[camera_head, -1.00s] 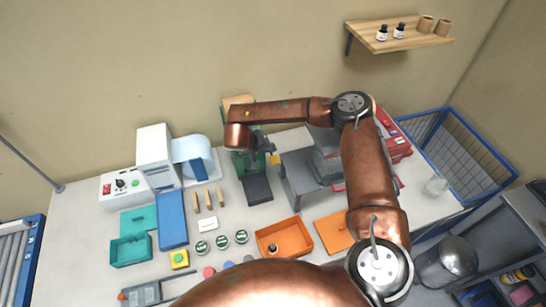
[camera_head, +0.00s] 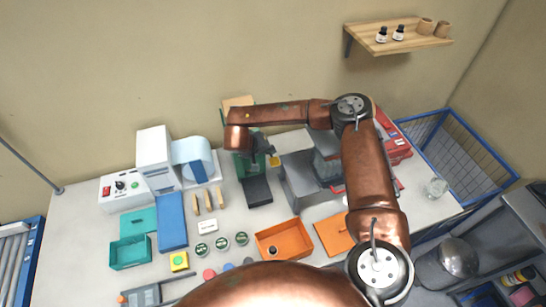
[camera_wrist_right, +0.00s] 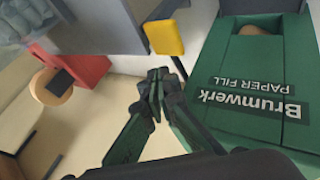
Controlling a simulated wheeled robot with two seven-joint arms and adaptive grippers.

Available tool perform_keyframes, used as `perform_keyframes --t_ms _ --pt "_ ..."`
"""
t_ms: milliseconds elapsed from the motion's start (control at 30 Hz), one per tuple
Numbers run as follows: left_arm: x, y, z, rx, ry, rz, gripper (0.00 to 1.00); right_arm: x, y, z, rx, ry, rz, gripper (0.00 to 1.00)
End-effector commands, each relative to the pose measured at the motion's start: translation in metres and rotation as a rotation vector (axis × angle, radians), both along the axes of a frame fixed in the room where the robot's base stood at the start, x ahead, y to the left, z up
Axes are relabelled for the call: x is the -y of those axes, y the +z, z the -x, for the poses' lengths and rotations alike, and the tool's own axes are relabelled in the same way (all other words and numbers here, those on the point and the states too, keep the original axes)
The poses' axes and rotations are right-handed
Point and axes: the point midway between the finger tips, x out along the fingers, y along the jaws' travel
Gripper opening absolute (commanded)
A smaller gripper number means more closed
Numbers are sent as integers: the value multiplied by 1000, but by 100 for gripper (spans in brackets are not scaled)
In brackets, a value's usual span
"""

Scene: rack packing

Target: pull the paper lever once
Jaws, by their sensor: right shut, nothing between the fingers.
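The green paper fill machine (camera_wrist_right: 255,85), lettered "Brumwerk PAPER FILL", fills the right of the right wrist view. A yellow handle (camera_wrist_right: 165,37), which looks like the paper lever, sticks out beside the machine's left side. In the head view the yellow handle (camera_head: 276,161) is small and the green machine (camera_head: 243,166) is partly hidden by my right arm. My right gripper (camera_wrist_right: 156,88) is shut and empty. Its fingertips are just below the yellow handle in the wrist view; I cannot tell whether they touch it. My left gripper is not in view.
A grey machine (camera_head: 300,185) stands close on the right of the green machine. A dark tray (camera_head: 257,191) lies in front. An orange bin (camera_head: 284,239), wooden sticks and several lidded jars are nearer. A white machine (camera_head: 155,160) stands to the left.

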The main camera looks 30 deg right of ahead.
Motion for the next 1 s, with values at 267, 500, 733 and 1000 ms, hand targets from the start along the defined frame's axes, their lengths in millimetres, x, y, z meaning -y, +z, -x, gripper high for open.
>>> perform_keyframes --t_ms 267,500,733,1000 --pt "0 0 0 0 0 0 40 0 0 0 0 0 0 0" --pt "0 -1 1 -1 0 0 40 0 -4 1 -1 1 0 0" --pt "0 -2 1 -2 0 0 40 -1 -8 2 0 0 0 0" --pt "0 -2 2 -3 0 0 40 0 -8 2 0 0 0 0"
